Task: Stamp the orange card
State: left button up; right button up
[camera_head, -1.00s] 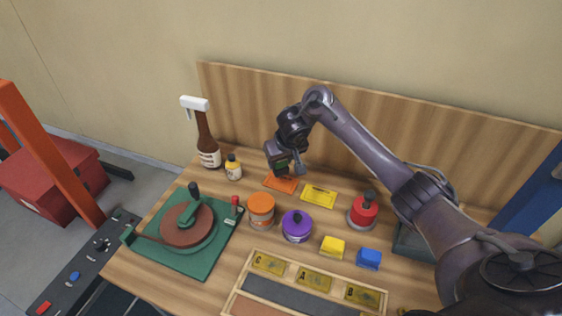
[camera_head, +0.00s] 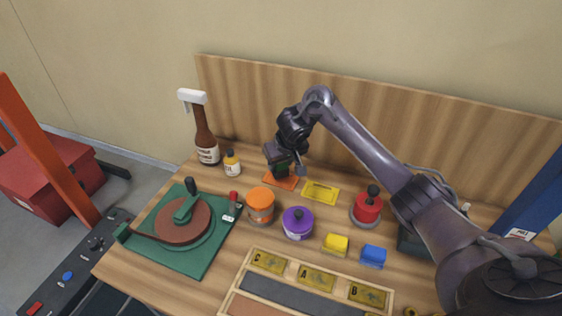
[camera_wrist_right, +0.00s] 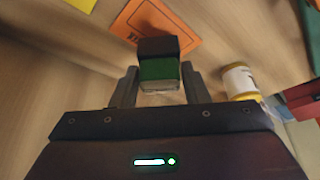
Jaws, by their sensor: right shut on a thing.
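The orange card (camera_head: 285,183) lies flat on the table near the back board, partly hidden in the head view by my right gripper (camera_head: 283,168). My right gripper is shut on a small block-like stamp, dark at one end with a green band. In the right wrist view the stamp (camera_wrist_right: 158,66) sits between the fingers (camera_wrist_right: 155,88) and overlaps the near part of the orange card (camera_wrist_right: 185,22). I cannot tell whether the stamp touches the card. My left gripper is out of view.
A yellow card (camera_head: 321,192) lies just right of the orange one. A wooden rack (camera_head: 245,268) is nearer.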

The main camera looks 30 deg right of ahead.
jog(key=shift+s+f, duration=0.1)
jog(key=shift+f, duration=0.55)
dwell(1.0)
notch_tip(320, 180, up, 7)
jog(key=p, duration=0.9)
jog(key=shift+r, duration=0.1)
dwell(0.9)
